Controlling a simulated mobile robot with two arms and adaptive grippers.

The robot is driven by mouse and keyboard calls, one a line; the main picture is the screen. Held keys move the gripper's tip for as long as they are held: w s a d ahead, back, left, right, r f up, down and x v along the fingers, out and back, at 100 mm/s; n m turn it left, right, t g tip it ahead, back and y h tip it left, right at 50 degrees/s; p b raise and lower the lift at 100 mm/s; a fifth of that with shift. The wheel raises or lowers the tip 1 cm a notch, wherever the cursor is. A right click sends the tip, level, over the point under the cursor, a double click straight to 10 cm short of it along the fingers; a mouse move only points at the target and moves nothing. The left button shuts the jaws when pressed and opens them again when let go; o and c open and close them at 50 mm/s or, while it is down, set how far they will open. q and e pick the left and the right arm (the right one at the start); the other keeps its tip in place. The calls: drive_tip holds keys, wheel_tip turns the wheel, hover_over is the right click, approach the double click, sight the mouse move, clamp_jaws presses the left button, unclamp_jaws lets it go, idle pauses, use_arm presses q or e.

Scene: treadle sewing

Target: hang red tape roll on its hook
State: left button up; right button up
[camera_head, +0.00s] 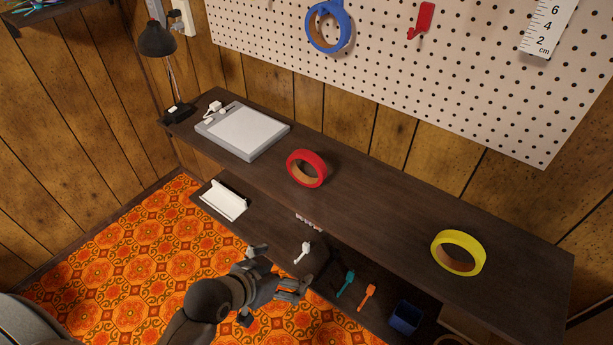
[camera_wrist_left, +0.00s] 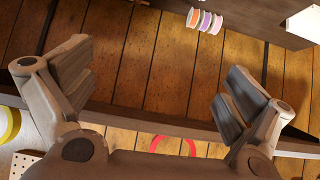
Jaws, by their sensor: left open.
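The red tape roll (camera_head: 293,171) lies on the dark workbench top, between the grey flat device and the yellow roll. Part of it shows at the bottom of the left wrist view (camera_wrist_left: 157,143), partly hidden by my gripper. The red hook (camera_head: 424,19) is on the white pegboard at the top and is bare. My left gripper (camera_head: 280,267) is open and empty, in front of the bench and lower in the picture than the red roll. Its two spread fingers also show in the left wrist view (camera_wrist_left: 160,90). My right gripper is in neither view.
A blue tape roll (camera_head: 312,35) hangs on the pegboard (camera_head: 475,90). A yellow roll (camera_head: 470,241) lies on the bench (camera_head: 372,205). A flat device (camera_head: 245,131) and a black lamp (camera_head: 157,40) stand left. Small tools and a blue bin (camera_head: 404,318) are on the lower shelf.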

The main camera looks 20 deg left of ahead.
sight(308, 178)
use_arm(q)
drive_tip(key=w+r+t, duration=0.2)
drive_tip(key=w+r, duration=0.1)
drive_tip(key=w+r+t+h, duration=0.1)
drive_tip(key=w+r+t, duration=0.2)
drive_tip(key=w+r, duration=0.1)
drive_tip(key=shift+w+a+r, duration=0.1)
drive_tip(key=shift+a+r, duration=0.05)
drive_tip(key=shift+r, duration=0.1)
drive_tip(key=w+r+t, duration=0.1)
drive_tip(key=w, duration=0.1)
drive_tip(key=w+a+r+t, duration=0.1)
drive_tip(key=w+r, duration=0.1)
drive_tip(key=w, duration=0.1)
drive_tip(key=w+r+n+t, duration=0.1)
drive_tip(key=w+r, duration=0.1)
drive_tip(key=w, duration=0.1)
drive_tip(key=shift+w+a+t, duration=0.25)
drive_tip(key=shift+a+t, duration=0.05)
drive_tip(key=shift+a, duration=0.1)
drive_tip(key=shift+f+x, duration=0.15)
drive_tip(key=shift+x, duration=1.25)
drive_tip(key=shift+f+x, duration=0.15)
drive_tip(key=shift+x, duration=1.25)
drive_tip(key=shift+c, duration=0.4)
drive_tip(key=c, duration=0.8)
